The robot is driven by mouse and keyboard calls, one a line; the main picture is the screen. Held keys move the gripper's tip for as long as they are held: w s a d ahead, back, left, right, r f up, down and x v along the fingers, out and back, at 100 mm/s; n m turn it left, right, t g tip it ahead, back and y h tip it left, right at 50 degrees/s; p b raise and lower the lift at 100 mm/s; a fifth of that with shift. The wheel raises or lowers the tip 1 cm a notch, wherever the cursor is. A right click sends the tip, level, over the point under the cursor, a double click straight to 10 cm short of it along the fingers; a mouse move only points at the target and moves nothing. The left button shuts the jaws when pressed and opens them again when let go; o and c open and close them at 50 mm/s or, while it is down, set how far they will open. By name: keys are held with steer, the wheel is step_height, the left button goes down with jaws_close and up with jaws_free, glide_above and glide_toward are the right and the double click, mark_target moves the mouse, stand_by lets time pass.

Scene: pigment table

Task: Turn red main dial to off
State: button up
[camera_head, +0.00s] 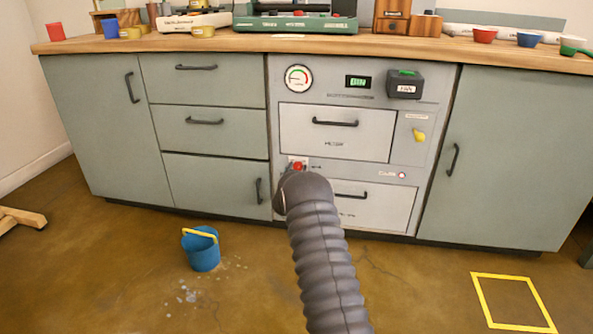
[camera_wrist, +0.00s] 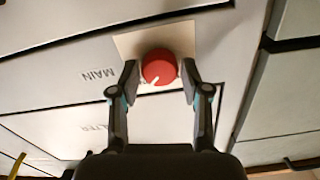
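The red main dial (camera_wrist: 158,66) shows in the wrist view on a pale square plate (camera_wrist: 127,44), with the word MAIN printed beside it. A white mark shows on the dial's face, toward its lower left in that view. My gripper (camera_wrist: 160,75) has one finger on each side of the dial. The fingers are spread about the dial's width; whether they touch it is hard to tell. In the head view the dial (camera_head: 298,166) shows just above my dark ribbed arm, which hides the gripper and part of the panel below.
The grey panel holds a gauge (camera_head: 299,78), a green display (camera_head: 358,81), a black box (camera_head: 405,84), a yellow knob (camera_head: 419,135) and drawers with black handles. A blue bucket (camera_head: 202,250) stands on the floor to the left. A yellow outlined square (camera_head: 477,300) lies at the right.

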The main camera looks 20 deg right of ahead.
steer(key=c, duration=0.6)
steer(key=shift+n, duration=0.3)
steer(key=n+b, duration=0.1)
steer(key=n, duration=0.1)
steer(key=shift+n, duration=0.3)
steer(key=n, duration=0.3)
steer(key=shift+a+n, duration=0.1)
steer(key=shift+n, duration=0.2)
steer(key=n, duration=0.5)
steer(key=shift+w+r, duration=0.1)
steer(key=n+p, duration=0.1)
steer(key=n, duration=0.5)
steer(key=shift+a, duration=0.1)
